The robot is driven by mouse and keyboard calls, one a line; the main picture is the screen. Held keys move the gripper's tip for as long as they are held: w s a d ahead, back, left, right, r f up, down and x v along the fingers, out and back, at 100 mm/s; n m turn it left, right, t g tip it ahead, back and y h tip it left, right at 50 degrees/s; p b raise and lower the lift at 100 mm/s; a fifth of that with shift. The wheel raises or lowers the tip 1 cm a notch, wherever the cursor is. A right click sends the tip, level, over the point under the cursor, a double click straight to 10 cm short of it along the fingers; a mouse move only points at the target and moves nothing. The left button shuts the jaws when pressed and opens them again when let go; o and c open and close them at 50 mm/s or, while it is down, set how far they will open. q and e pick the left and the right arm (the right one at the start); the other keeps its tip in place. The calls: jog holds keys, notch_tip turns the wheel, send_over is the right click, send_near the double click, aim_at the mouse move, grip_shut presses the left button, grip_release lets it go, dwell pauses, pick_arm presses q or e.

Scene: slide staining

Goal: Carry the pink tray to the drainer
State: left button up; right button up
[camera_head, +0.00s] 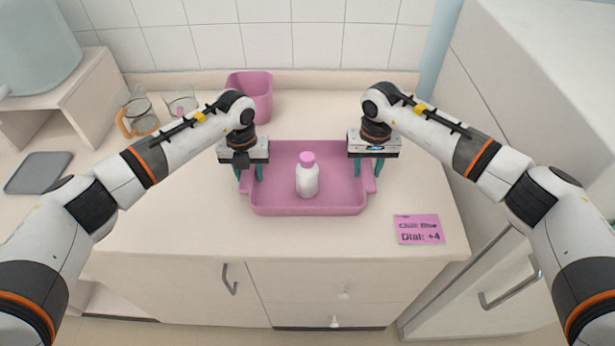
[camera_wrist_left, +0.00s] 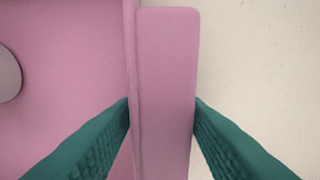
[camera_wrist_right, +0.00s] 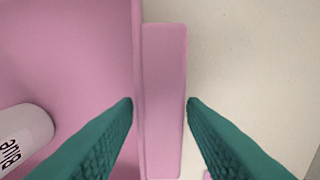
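The pink tray (camera_head: 265,207) is at the middle of the counter, level, with a white bottle with a pink cap (camera_head: 307,178) upright in it. My left gripper (camera_head: 249,172) has its fingers around the tray's left handle; that handle (camera_wrist_left: 167,80) lies between the fingers in the left wrist view. My right gripper (camera_head: 366,168) has its fingers around the right handle, which shows between them in the right wrist view (camera_wrist_right: 164,80). I cannot tell whether the tray touches the counter. I cannot clearly make out a drainer.
A pink container (camera_head: 254,92) stands behind the tray. Glass jugs (camera_head: 137,112) stand at the back left. A pink note (camera_head: 419,229) lies at the front right. A dark grey slab (camera_head: 38,172) lies at the far left, by a raised shelf (camera_head: 70,82). The counter's front left is clear.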

pick_arm(q)
jog(key=c, duration=0.7)
pick_arm(e)
grip_shut()
pick_arm(q)
jog(key=shift+c, duration=0.2)
jog(key=shift+r, duration=0.1)
pick_arm(e)
jog(key=shift+r, duration=0.1)
